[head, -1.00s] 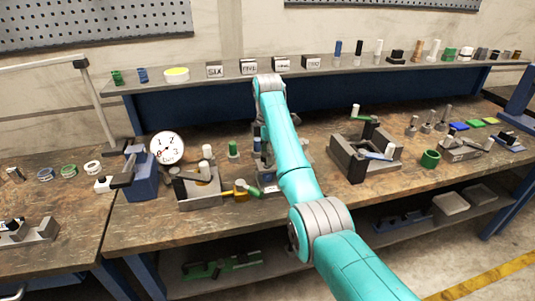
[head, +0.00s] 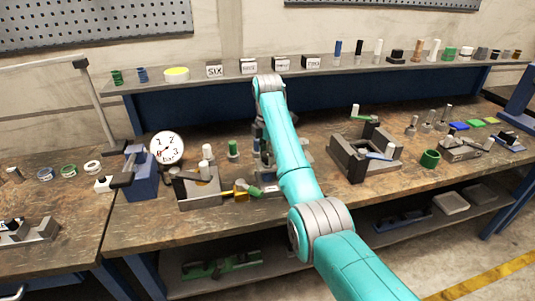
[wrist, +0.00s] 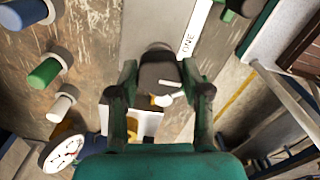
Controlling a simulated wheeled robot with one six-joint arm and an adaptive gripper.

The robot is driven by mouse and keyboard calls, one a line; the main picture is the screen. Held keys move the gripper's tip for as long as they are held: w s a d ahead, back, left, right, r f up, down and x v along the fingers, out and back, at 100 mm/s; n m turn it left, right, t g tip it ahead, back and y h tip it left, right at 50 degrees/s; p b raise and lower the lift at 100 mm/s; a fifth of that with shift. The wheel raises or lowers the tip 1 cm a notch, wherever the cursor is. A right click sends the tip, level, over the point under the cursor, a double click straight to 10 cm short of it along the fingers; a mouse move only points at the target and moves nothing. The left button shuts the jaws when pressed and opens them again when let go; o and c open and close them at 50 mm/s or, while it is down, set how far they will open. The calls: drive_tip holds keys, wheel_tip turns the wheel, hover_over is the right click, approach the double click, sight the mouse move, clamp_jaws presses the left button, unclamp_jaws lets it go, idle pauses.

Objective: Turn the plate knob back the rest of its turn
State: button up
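A dark round knob (wrist: 158,72) shows in the wrist view between the two fingertips of my gripper (wrist: 159,62). The fingers stand close on either side of it; whether they touch it is not clear. A pale pointer and a small white round part show just below the knob. A light grey plate (wrist: 152,22) lies behind it, with a white strip (wrist: 195,28) marked ONE. In the head view my arm covers the knob and my gripper.
A dial gauge (head: 167,148) stands on the left of the bench. A grey fixture (head: 365,155) stands to the right. The shelf holds labelled blocks.

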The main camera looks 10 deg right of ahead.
drive_tip(key=shift+o, duration=1.4)
drive_tip(key=shift+f, duration=0.15)
